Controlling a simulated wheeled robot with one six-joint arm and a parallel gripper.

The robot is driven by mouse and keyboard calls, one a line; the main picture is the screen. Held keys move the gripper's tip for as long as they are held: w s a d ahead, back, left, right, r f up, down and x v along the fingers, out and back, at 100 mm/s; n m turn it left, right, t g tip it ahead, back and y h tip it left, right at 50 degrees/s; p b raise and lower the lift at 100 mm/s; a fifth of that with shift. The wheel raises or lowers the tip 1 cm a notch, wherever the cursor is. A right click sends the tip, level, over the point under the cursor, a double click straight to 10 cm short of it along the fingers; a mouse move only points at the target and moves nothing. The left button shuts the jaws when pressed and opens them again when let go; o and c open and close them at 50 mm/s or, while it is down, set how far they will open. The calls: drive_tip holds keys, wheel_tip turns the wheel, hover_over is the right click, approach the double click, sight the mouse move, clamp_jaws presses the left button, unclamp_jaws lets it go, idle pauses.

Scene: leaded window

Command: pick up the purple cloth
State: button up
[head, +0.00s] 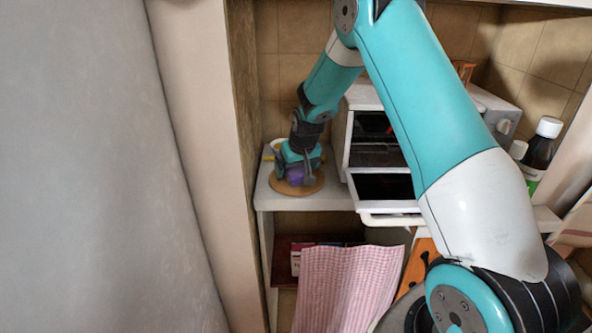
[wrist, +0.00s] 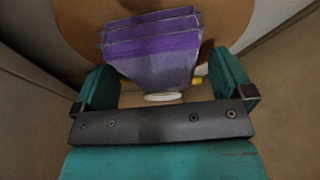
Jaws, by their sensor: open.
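The purple cloth (head: 296,174) is a small folded bundle on a round wooden board (head: 288,189) on the shelf, partly hidden by my gripper in the head view. In the wrist view the cloth (wrist: 155,55) shows several stacked folds over the brown board (wrist: 75,25). My gripper (head: 300,160) points down at the cloth. In the wrist view my gripper (wrist: 165,85) is open, with one teal finger on each side of the cloth's near end. Gaps show between cloth and fingers. Whether the fingertips reach the board is unclear.
A toaster oven with its door (head: 382,187) hanging open stands just right of the board. A wall post (head: 205,150) is close on the left. A pink checked cloth (head: 345,285) hangs below the shelf. A dark bottle (head: 540,153) stands far right.

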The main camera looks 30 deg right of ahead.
sight(297, 168)
drive_tip(key=shift+f, duration=0.25)
idle(0.5)
drive_tip(key=c, duration=1.1)
drive_tip(key=shift+r, duration=0.45)
wheel_tip(297, 168, up, 10)
drive_tip(key=shift+f+b, duration=0.15)
drive_tip(key=shift+b, duration=0.6)
